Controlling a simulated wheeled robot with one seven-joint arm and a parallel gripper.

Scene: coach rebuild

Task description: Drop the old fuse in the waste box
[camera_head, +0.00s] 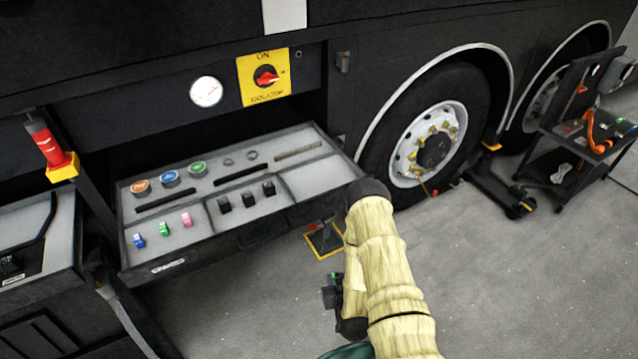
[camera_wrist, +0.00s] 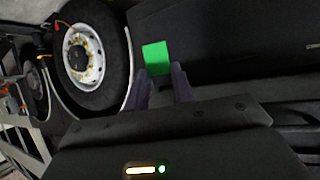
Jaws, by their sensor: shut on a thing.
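In the wrist view my gripper (camera_wrist: 162,72) is shut on a small bright green block (camera_wrist: 156,56), which looks like the fuse. The block sticks out past the fingertips, clear of any surface that I can make out. In the head view my arm hangs in front of the drawer's right end, and my gripper is mostly hidden behind or below it. I cannot make out a waste box in either view.
An open drawer (camera_head: 300,212) holds blue (camera_head: 138,240), green (camera_head: 164,228) and pink (camera_head: 187,219) fuses, black blocks and round caps. A coach wheel (camera_head: 430,142) stands behind my arm. A tool cart (camera_head: 560,150) stands at right. The floor (camera_head: 510,280) at lower right is clear.

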